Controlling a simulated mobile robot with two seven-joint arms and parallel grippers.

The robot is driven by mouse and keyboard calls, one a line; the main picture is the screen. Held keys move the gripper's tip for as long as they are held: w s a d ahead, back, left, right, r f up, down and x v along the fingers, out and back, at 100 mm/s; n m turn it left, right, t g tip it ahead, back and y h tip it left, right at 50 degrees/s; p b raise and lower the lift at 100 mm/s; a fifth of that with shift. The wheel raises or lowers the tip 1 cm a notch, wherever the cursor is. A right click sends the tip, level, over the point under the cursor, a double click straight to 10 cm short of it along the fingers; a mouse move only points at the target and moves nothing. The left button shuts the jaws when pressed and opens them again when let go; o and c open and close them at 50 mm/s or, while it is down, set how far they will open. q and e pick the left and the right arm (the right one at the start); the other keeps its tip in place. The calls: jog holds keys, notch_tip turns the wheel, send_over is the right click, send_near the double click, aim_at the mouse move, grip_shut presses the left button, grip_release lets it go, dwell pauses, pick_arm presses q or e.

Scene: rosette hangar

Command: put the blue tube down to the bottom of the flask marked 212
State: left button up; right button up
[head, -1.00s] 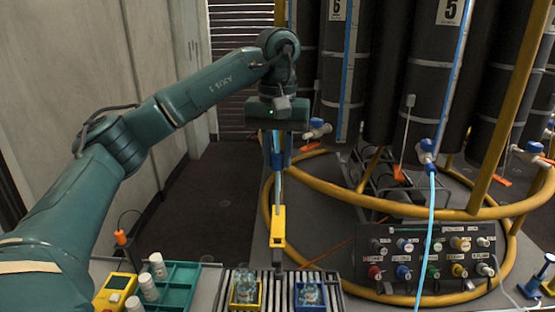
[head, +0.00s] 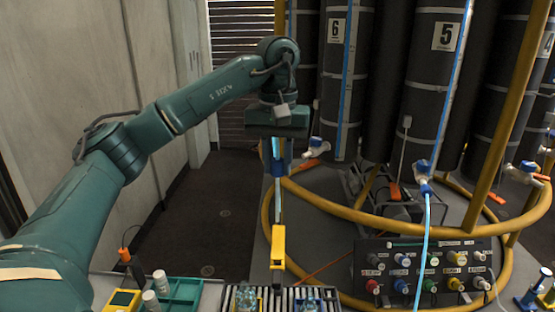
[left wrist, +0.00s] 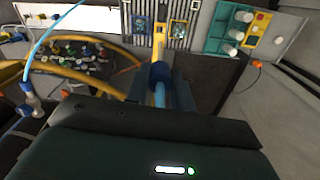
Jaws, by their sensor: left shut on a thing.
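My left gripper (head: 277,163) is shut on the dark blue collar (left wrist: 158,72) of an upright, thin, light blue tube (head: 278,203). A yellow piece (head: 278,245) lines up below the collar, with a dark end under it. In the head view this dark end is between two glass flasks, its height above them unclear. One flask (head: 246,299) sits in a yellow holder, the other (head: 308,304) in a blue holder. Both are cut by the lower picture edge. Their markings are not legible, so I cannot tell which is 212. My right gripper is not in view.
A green tray (head: 182,290) with white-capped bottles (head: 160,281) stands left of the flasks. Right are a knob panel (head: 425,270), a yellow ring rail (head: 350,213) and another light blue hose (head: 425,235) from a valve. Dark cylinders stand behind.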

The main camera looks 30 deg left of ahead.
pick_arm(q)
jog(key=shift+r+p, duration=0.65)
jog(key=shift+r, duration=0.2)
jog(key=shift+r+p, duration=1)
jog(key=shift+p, duration=0.05)
jog(key=shift+r+p, duration=0.4)
jog(key=shift+p, duration=0.05)
jog(key=shift+r, duration=1.15)
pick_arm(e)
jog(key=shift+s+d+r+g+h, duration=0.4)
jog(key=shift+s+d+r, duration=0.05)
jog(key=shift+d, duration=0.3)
